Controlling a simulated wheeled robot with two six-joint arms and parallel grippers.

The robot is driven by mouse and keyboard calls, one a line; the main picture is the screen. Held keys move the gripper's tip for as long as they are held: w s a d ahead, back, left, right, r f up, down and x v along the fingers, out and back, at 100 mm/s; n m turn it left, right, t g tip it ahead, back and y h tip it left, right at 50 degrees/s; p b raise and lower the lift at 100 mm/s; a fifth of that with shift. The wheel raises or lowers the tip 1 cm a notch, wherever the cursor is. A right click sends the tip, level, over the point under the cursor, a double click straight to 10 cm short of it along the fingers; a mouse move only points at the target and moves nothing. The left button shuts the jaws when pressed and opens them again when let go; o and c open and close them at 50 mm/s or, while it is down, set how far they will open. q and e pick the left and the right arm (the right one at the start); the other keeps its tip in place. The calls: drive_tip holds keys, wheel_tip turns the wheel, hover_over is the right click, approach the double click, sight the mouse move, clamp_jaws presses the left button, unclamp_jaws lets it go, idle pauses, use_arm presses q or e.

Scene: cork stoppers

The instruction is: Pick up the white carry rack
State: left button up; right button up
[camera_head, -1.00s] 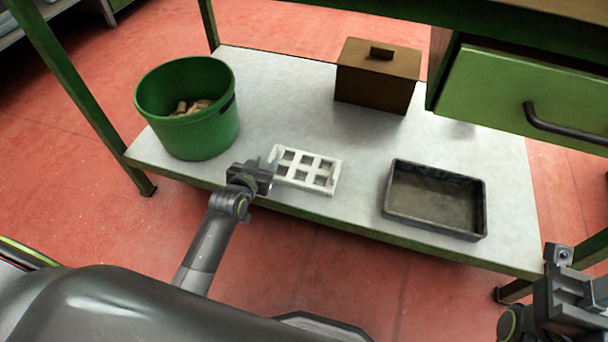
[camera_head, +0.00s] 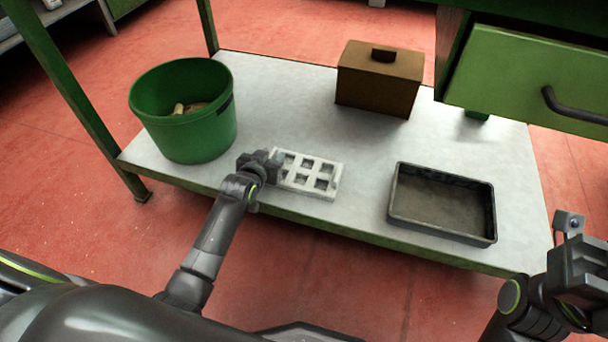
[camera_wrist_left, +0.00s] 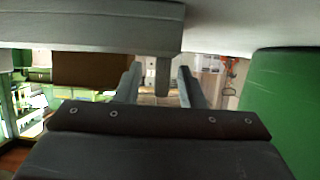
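The white carry rack (camera_head: 301,187), a low frame with several square openings, lies on the grey shelf near its front edge. My left gripper (camera_head: 276,164) is at the rack's left end. In the left wrist view, the left gripper's fingers (camera_wrist_left: 160,88) stand apart, with a narrow grey upright piece (camera_wrist_left: 162,78) between them. It joins a broad pale grey body (camera_wrist_left: 90,22), which seems to be the rack. Gaps show on both sides of the piece. My right gripper (camera_head: 585,270) is at the lower right, away from the rack; its fingertips are unclear.
A green bucket (camera_head: 190,140) holding corks stands left of the rack. A dark tray (camera_head: 440,232) lies to its right, and a brown lidded box (camera_head: 375,92) stands behind. A green drawer (camera_head: 520,75) overhangs the right side. The shelf (camera_head: 285,105) is clear behind the rack.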

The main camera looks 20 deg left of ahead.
use_arm(q)
clamp_jaws()
drive_tip(key=shift+r, duration=0.1)
idle(0.4)
